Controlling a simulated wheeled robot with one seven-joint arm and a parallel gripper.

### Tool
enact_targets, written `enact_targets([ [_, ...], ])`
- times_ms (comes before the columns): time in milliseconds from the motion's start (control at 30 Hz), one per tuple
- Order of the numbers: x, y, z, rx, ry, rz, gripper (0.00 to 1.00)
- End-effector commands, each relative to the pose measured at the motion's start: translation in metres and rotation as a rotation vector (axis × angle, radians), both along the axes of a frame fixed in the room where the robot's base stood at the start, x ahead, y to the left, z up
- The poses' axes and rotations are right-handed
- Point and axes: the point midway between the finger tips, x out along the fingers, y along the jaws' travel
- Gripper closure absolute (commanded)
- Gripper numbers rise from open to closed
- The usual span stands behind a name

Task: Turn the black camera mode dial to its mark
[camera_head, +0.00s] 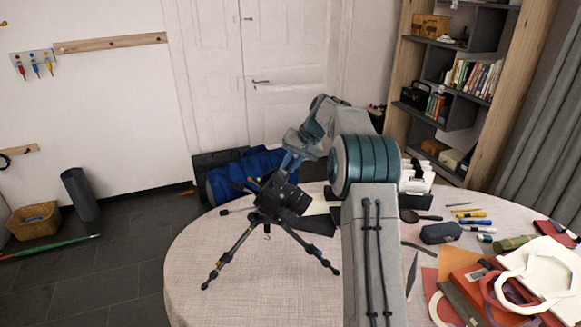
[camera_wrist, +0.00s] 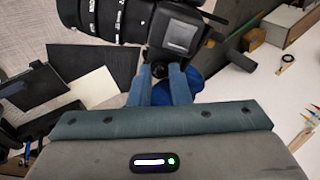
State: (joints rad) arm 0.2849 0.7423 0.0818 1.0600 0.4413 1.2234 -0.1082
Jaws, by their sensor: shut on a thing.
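The black camera (camera_head: 284,197) sits on a small tripod (camera_head: 238,255) that stands on the round table. In the wrist view the camera body (camera_wrist: 181,36) is at the top, with its ribbed lens (camera_wrist: 108,17) pointing left. My gripper (camera_wrist: 160,78) is shut on the small black mode dial (camera_wrist: 160,70), with one blue-grey finger on each side of it. The dial's mark cannot be made out. In the head view my gripper (camera_head: 288,168) reaches down to the camera's top from behind, and the dial is too small to tell there.
The cloth-covered table (camera_head: 200,285) is bare at its front left. Pens, a dark pouch (camera_head: 441,232), a magnifying glass (camera_head: 418,216) and red and orange items crowd the right side. A blue bag (camera_head: 250,172) lies beyond the table. Shelves (camera_head: 455,80) stand at the back right.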

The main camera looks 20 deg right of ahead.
Motion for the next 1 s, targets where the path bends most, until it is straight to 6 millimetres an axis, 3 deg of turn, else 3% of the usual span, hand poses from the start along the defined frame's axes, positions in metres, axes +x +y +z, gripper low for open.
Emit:
enact_targets([
  [200, 0.0, -0.0002, 0.0001, -0.041, -0.055, 0.12, 1.0],
  [533, 0.0001, -0.0001, 0.0009, -0.045, -0.06, 0.131, 1.0],
  [567, 0.0001, -0.0001, 0.0009, -0.045, -0.06, 0.131, 0.75],
  [600, 0.0001, -0.0001, 0.0009, -0.045, -0.06, 0.131, 0.64],
  [1000, 0.0001, 0.0025, 0.0009, -0.043, -0.059, 0.133, 0.61],
])
